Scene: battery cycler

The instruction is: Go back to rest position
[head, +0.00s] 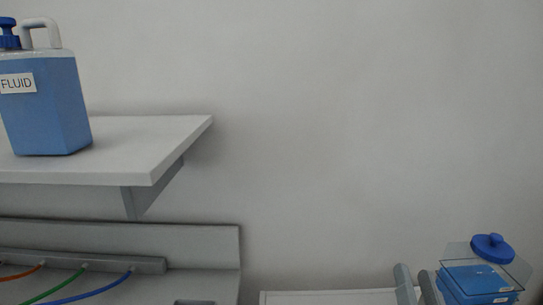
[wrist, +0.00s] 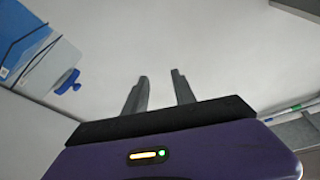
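My gripper (wrist: 160,76) shows in the wrist view with its two grey fingers apart. The gap between them is empty, with only a plain pale surface behind. Neither finger touches anything that I can see. The purple gripper body (wrist: 180,155) with a small lit indicator fills the bottom of that view.
A blue FLUID jug (head: 45,105) stands on a white wall shelf (head: 175,140). Coloured cables (head: 95,287) lie below it. Blue container (wrist: 30,45) in the wrist view.

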